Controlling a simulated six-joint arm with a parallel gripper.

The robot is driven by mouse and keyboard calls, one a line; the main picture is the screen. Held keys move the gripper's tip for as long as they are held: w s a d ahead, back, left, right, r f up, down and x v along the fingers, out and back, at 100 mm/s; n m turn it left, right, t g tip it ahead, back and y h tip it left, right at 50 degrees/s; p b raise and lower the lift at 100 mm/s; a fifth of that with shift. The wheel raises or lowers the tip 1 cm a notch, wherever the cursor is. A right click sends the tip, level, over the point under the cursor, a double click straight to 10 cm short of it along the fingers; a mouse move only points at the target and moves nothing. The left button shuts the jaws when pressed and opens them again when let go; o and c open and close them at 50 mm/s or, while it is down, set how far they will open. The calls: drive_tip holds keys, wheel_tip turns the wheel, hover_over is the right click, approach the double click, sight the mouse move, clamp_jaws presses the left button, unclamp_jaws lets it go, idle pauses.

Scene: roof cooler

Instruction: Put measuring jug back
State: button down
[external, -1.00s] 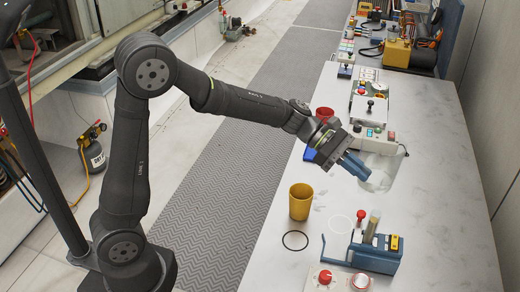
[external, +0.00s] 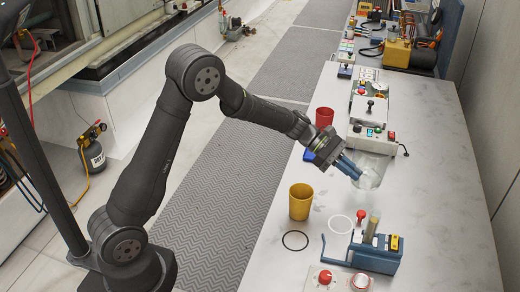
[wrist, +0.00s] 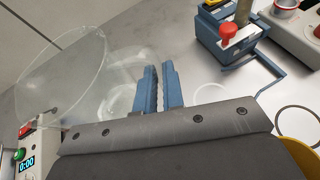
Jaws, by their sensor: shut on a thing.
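The measuring jug (external: 371,172) is clear and hard to make out. It is at the fingertips of my gripper (external: 348,165), tilted, in front of the white control box. In the wrist view the jug (wrist: 62,75) fills the left side with its wide round rim, and my gripper (wrist: 157,88) has its blue fingers close together at its near side. My gripper is shut on the jug; the exact grip spot is hard to see. A white ring (external: 341,224) and a black ring (external: 295,241) are marked on the bench.
A yellow cup (external: 301,203) stands beside the black ring. A blue fixture (external: 377,253) with a red knob and an upright tube stands at the front right. A white control box (external: 371,138) and a red cup (external: 324,117) are farther back. The bench's right side (external: 440,190) is clear.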

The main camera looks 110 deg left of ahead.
drive_tip(key=shift+a+f, duration=0.2)
drive_tip(key=shift+f, duration=1.95)
drive_tip(key=c, duration=1.5)
unclamp_jaws()
drive_tip(key=shift+f, duration=0.1)
drive_tip(key=shift+c, duration=0.2)
drive_tip(key=v, duration=1.2)
drive_tip(key=shift+r, duration=0.25)
